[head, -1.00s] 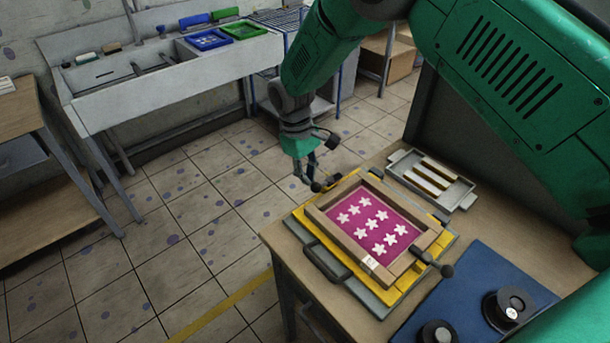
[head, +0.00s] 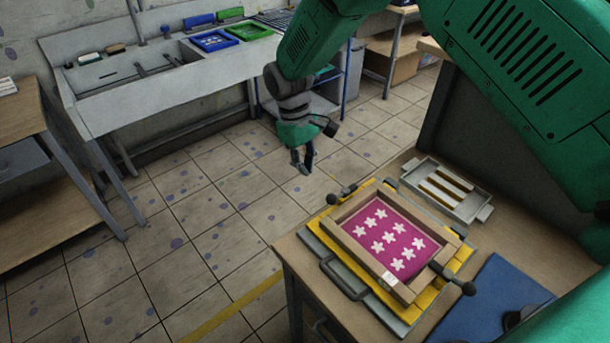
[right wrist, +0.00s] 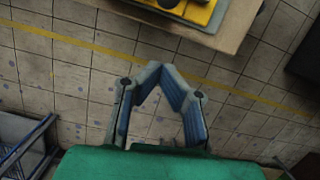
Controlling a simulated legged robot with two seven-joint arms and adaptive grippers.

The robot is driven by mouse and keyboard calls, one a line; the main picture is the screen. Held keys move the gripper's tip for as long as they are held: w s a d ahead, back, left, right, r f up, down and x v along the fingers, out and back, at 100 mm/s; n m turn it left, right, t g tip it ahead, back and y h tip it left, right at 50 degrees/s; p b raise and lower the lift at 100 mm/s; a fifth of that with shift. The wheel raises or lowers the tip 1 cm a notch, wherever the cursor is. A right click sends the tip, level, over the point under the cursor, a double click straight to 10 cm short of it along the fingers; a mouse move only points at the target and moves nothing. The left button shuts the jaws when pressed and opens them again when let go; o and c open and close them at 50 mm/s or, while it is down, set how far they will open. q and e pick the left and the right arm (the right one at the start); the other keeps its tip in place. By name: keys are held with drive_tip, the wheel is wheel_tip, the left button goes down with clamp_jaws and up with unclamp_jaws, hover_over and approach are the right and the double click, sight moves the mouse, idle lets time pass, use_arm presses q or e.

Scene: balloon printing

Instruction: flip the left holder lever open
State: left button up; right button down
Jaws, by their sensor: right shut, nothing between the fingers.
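A wooden-framed screen (head: 357,237) with a magenta panel of white stars sits on a yellow and grey press on the bench. The left holder lever (head: 342,193), dark with a round knob, is at the frame's far left corner. Its exact angle is too small to tell. The other holder lever (head: 455,280) sticks out at the near right corner. My right gripper (head: 303,170) is shut and empty, beyond and left of the left lever, apart from it and over the floor. Its fingertips (right wrist: 166,72) meet in the right wrist view. My left gripper is not in view.
A grey tray (head: 482,213) with pale bars lies behind the press. A blue mat (head: 490,300) is at the near right. A sink unit (head: 110,95) and a wooden table (head: 60,205) stand across the room. The floor between is clear.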

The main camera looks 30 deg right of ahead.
drive_tip(key=b+v, duration=0.1)
drive_tip(key=v, duration=0.5)
drive_tip(key=shift+r, duration=0.5)
drive_tip(key=shift+f, duration=0.1)
